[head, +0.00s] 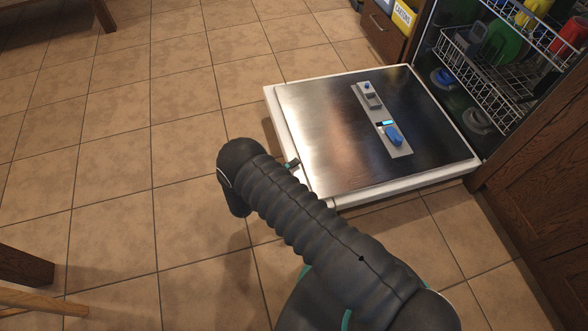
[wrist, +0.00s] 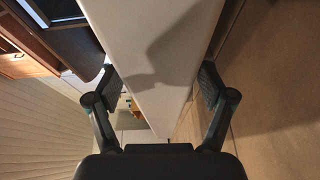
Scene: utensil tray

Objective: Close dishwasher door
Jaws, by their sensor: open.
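The dishwasher door (head: 320,150) is folded down flat above the tiled floor in the head view. Its steel inner face carries a dispenser panel, and its rim is white. My arm reaches to the door's near left edge. My gripper is mostly hidden behind my arm there. In the wrist view my gripper (wrist: 158,80) is open, with one finger on each side of a broad pale panel, which looks like the door's edge (wrist: 155,40). I cannot tell whether the fingers touch it.
The open dishwasher holds a wire rack (head: 478,75) with colourful dishes at the upper right. A wooden cabinet (head: 545,190) stands right of the door. A drawer (head: 380,28) with a labelled yellow bin is behind it.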

